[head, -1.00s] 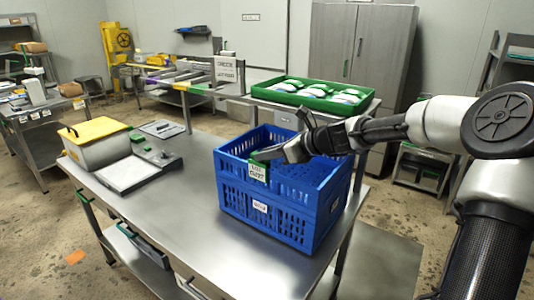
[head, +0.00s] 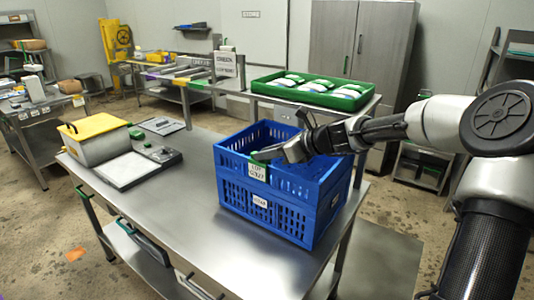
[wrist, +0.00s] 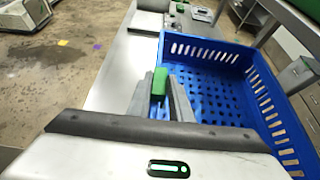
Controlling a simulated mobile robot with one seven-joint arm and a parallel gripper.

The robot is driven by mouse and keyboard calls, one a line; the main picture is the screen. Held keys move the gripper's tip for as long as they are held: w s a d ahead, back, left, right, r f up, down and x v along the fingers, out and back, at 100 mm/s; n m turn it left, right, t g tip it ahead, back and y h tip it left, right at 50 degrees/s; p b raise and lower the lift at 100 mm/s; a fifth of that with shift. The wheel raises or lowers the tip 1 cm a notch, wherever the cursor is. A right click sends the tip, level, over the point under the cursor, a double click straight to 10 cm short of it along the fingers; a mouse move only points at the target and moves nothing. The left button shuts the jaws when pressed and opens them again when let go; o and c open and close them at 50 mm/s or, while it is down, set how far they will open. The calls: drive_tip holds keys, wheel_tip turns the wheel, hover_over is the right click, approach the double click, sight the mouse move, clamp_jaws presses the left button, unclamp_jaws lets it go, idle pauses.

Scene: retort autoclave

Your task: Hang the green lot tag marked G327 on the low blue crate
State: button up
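The low blue crate (head: 283,207) stands on the steel table, open at the top. The green lot tag (head: 256,171), with a pale label reading LOT and a blurred number, is at the crate's near wall, its label in front of the upper rim. My gripper (head: 262,157) reaches over the crate from the right, fingertips at that rim. In the wrist view the green top of the tag (wrist: 160,82) sits between the two fingertips (wrist: 161,90), which look closed on it. Whether the tag bears on the rim is hidden.
A cream box with a yellow lid (head: 95,138) and a flat grey device (head: 127,170) stand on the table (head: 190,215) left of the crate. A green tray (head: 310,92) with several packs stands behind it. The table's front-left area is clear.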

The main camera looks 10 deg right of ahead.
drive_tip(key=o, duration=0.4)
drive_tip(key=shift+o, duration=0.2)
drive_tip(key=v, duration=1.7)
drive_tip(key=shift+s+p, duration=0.15)
drive_tip(key=shift+p, duration=0.25)
drive_tip(key=shift+r, duration=0.15)
